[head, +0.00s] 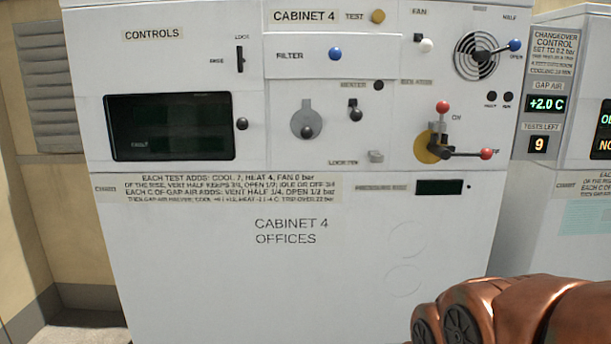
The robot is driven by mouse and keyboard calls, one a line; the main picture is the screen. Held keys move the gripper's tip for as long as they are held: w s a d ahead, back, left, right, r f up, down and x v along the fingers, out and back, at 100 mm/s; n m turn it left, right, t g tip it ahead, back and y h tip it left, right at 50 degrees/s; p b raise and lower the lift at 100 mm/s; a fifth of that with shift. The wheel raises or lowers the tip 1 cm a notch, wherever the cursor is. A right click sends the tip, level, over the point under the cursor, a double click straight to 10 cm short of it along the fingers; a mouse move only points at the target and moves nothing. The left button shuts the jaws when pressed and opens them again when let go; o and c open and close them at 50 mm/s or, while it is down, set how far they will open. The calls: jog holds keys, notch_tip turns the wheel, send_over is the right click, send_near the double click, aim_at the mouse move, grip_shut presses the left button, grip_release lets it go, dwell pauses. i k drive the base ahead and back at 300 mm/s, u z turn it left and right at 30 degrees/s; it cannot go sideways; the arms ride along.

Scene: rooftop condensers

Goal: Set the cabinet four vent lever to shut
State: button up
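Cabinet 4 (300,285) is a white panel with "CABINET 4" and "OFFICES" lettering. Its vent (476,57) is a round dark grille at the upper right. The vent lever (499,48) crosses it and ends in a blue knob (515,45). The lever points right and slightly up, with its knob just above the word OPEN and below the word HALF. A label above the grille is too small to read surely. A copper-coloured part of my arm shows at the lower right, apart from the lever in the picture. My gripper's fingers are not visible.
Below the vent, a red-knobbed isolator (438,140) sticks out. A white fan knob (426,45) and a blue filter knob (335,54) are to the left. A display column (548,90) and another cabinet (590,205) stand at right.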

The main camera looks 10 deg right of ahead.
aim_at(480, 55)
jog(key=u, duration=0.05)
jog(key=k, duration=0.5)
jog(key=z, duration=1)
jog(key=i, duration=0.65)
